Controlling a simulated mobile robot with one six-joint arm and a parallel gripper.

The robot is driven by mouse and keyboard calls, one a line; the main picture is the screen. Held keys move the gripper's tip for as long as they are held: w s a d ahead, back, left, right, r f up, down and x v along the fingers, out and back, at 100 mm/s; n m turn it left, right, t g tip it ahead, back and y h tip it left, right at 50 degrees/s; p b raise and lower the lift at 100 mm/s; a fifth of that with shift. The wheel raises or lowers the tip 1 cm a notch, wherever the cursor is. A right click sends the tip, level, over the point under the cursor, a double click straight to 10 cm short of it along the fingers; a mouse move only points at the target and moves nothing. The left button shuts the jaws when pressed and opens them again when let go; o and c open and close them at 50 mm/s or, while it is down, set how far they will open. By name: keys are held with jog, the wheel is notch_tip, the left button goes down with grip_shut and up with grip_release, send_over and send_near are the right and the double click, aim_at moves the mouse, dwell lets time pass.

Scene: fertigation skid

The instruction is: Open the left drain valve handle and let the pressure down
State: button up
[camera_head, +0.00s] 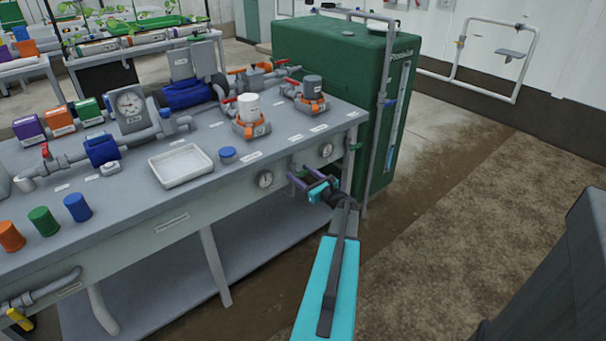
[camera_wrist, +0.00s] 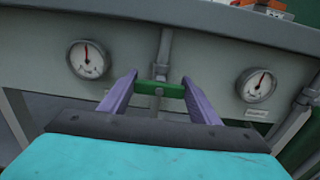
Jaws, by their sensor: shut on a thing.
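The left drain valve handle (camera_wrist: 158,89) is a short green bar on a grey vertical pipe under the skid's front edge. It lies crosswise between the two purple fingers of my gripper (camera_wrist: 159,84) in the wrist view. My gripper is shut on it, with a finger at each end. In the head view my gripper (camera_head: 312,179) reaches the front panel between two round gauges, and I cannot make out the handle there. The left gauge (camera_wrist: 86,60) has its needle near upright. The right gauge (camera_wrist: 256,85) has its needle tilted up to the right.
Another green handle (camera_head: 355,147) sits at the panel's right end, close to the green tank (camera_head: 335,65). The bench top (camera_head: 215,140) carries pumps, pipes, a white tray (camera_head: 181,165) and coloured caps.

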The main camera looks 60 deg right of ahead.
jog(key=shift+s+d+f+n+b, duration=0.15)
jog(key=shift+n+b, duration=0.15)
jog(key=shift+b, duration=0.55)
jog(key=n+b, duration=0.2)
jog(key=b, duration=0.1)
jog(key=shift+f, duration=0.15)
jog(key=n+b, duration=0.5)
jog(key=b, duration=0.2)
jog(key=shift+f, duration=0.1)
jog(key=n+b, duration=0.3)
jog(key=b, duration=0.1)
jog(key=n+b, duration=0.3)
jog(key=b, duration=0.1)
jog(key=shift+a+f+n, duration=0.1)
jog(key=shift+a+n, duration=0.1)
jog(key=shift+n, duration=0.2)
jog(key=n+b, duration=0.3)
jog(key=b, duration=0.1)
jog(key=shift+n+b, duration=0.3)
jog(key=shift+r, duration=0.2)
jog(key=o, duration=1)
jog(key=shift+o, duration=0.2)
jog(key=shift+a, duration=0.1)
